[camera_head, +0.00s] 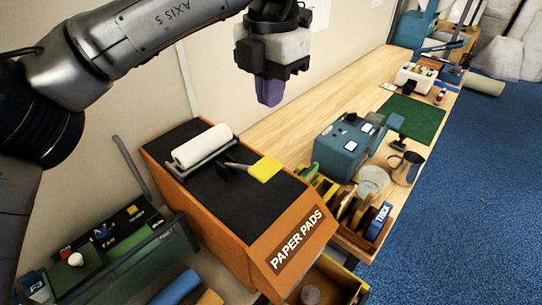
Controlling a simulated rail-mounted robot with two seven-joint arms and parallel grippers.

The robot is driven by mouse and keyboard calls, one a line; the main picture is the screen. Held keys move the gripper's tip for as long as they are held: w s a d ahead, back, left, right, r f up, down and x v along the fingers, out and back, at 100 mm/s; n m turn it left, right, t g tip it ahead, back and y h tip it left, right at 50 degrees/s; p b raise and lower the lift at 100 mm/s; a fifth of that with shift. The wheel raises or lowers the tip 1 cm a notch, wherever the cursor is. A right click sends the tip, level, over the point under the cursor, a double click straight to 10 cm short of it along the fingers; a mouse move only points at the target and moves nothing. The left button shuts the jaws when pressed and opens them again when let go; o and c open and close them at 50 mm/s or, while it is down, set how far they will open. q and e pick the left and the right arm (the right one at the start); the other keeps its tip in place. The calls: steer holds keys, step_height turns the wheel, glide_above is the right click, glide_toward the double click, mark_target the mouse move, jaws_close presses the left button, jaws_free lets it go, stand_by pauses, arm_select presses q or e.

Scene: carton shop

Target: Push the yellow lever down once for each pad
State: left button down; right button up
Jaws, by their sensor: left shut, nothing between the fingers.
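The paper pad dispenser (228,228) is an orange box with a dark top and a "PAPER PADS" label, standing in the lower middle. A white roll (202,146) lies in a frame on its top. The yellow lever (264,169) has a flat yellow paddle on a dark arm and sticks out over the dark top toward the right. My left gripper (269,100) hangs above and behind the dispenser, fingers pointing down, apart from the lever. Its purple fingertips are together and empty. Below the label is a yellow-edged tray (341,277) with a round item inside. My right gripper is not in view.
A green machine (110,250) with knobs stands left of the dispenser. A teal box (345,146), a rack of tape rolls (378,222) and a dark cup (405,168) are on the right. A green mat (412,118) lies farther back.

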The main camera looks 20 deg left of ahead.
mark_target(271, 167)
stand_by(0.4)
arm_select(q)
step_height(271, 167, down, 12)
steer(key=shift+f+p, duration=0.2)
steer(key=shift+p, duration=0.6)
steer(key=shift+f, duration=0.8)
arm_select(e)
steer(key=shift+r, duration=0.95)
